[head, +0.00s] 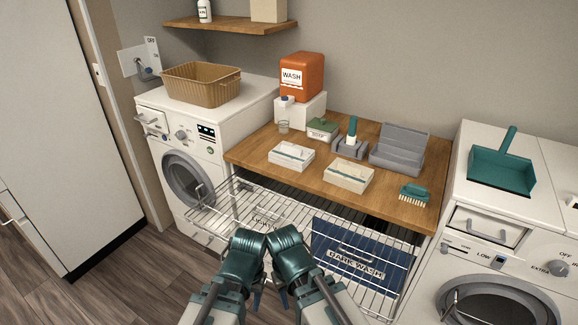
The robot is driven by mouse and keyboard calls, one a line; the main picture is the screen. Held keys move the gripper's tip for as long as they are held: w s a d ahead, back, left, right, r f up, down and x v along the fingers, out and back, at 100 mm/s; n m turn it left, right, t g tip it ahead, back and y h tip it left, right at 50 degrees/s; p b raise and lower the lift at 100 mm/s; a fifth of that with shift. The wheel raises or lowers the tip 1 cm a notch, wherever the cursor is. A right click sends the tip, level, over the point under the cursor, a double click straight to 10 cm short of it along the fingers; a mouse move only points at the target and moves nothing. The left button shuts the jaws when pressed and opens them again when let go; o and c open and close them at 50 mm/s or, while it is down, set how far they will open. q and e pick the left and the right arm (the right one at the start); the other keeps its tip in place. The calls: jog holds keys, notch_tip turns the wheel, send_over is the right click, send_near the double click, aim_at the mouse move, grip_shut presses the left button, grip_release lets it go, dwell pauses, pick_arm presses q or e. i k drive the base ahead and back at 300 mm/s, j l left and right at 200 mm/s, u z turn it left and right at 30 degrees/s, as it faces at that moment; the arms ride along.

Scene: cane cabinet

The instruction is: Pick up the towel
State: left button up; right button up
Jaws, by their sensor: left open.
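I cannot make out a towel for certain in the head view. Two pale boxes, the left one (291,156) and the right one (348,176), lie on the wooden counter with whitish material on top. My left gripper (256,296) is at the bottom middle, in front of the wire rack, open, with nothing seen in it. My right gripper (270,284) is close beside it. Its fingers are mostly hidden by its own wrist, so I cannot tell its state. Both are low and apart from the counter items.
A tan basket (201,85) stands on the left washer. A teal dustpan (502,170) lies on the right machine. A brush (414,194) is near the counter's edge.

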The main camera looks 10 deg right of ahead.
aim_at(291, 154)
jog(key=i+j+z, duration=0.2)
jog(key=i+j, duration=0.15)
jog(key=j, duration=0.3)
jog(key=i+j, duration=0.15)
jog(key=j, duration=0.2)
jog(key=i+j+z, duration=0.15)
jog(key=j, duration=0.2)
jog(key=i+j+z, duration=0.1)
jog(key=j, duration=0.25)
jog(key=i+j+z, duration=0.1)
jog(key=j, duration=0.25)
jog(key=i+j+z, duration=0.1)
jog(key=j, duration=0.3)
jog(key=i, duration=0.1)
